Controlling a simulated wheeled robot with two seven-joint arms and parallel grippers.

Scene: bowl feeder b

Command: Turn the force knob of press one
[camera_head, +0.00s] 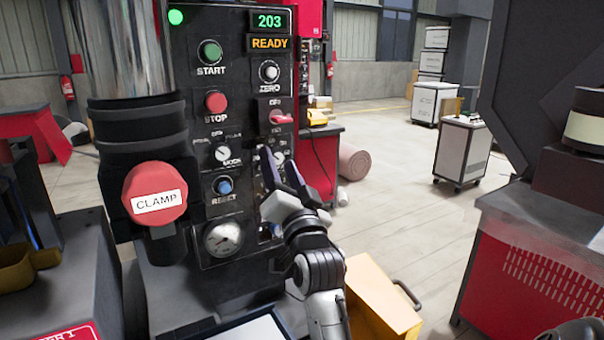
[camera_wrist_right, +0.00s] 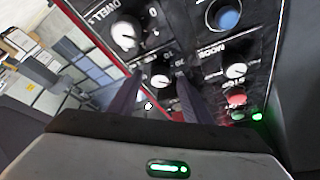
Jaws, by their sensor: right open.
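The control panel of the press (camera_head: 235,130) stands upright at the centre left of the head view. My right gripper (camera_head: 279,158) is in front of its right column, fingers pointing at the panel. A small light knob (camera_head: 280,157), level with the MODE knob (camera_head: 223,154), shows by the fingertips; its label is too small to read, but its place fits the force knob. In the right wrist view this knob (camera_wrist_right: 160,80) lies between the two dark, spread fingers of the open gripper (camera_wrist_right: 150,88). I cannot tell whether they touch it. My left gripper is not in view.
The DWELL knob (camera_wrist_right: 125,35) is close by the fingers. A red switch (camera_head: 281,117) and the ZERO knob (camera_head: 269,71) are above. The red CLAMP knob (camera_head: 155,193) juts out at left. A yellow bin (camera_head: 385,300) stands at lower right, with open floor beyond.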

